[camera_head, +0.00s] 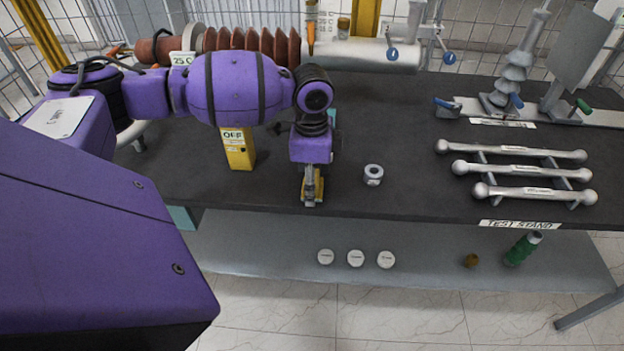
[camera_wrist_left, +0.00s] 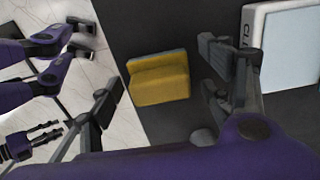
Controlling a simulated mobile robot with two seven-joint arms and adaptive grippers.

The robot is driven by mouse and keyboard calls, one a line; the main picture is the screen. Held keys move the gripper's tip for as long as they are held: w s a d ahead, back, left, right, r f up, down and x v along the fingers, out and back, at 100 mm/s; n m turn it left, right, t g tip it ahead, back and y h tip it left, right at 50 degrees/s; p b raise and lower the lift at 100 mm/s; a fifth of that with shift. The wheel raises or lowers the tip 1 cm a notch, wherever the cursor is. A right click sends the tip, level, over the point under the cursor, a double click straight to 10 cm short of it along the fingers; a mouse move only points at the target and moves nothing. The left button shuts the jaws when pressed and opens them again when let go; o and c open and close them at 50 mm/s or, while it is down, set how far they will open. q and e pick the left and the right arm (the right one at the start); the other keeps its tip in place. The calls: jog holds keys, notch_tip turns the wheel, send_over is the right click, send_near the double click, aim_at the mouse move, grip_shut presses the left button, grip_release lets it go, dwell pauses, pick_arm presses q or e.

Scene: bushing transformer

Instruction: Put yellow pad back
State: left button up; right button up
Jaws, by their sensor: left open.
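The yellow pad (camera_wrist_left: 158,80), a small block with a greyish strip along one edge, lies on the dark table top near its front edge. In the head view a bit of it (camera_head: 318,186) shows at my left gripper (camera_head: 311,202), which points down there and partly hides it. In the left wrist view my left gripper (camera_wrist_left: 162,78) is open, with one finger on each side of the pad. Gaps show between pad and fingers; I cannot tell the exact height of the fingertips above the table.
A yellow OFF block (camera_head: 238,152) stands left of the gripper; a grey ring (camera_head: 373,175) sits right. A white and pale-blue box (camera_wrist_left: 288,48) is beside the right finger. Silver bars (camera_head: 525,170) lie at right. A lower shelf (camera_head: 290,235) holds white discs (camera_head: 356,258).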

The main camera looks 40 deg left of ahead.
pick_arm(q)
jog(key=shift+r, duration=0.1)
notch_tip(320, 180, up, 12)
jog(key=shift+p, duration=0.4)
dwell(0.3)
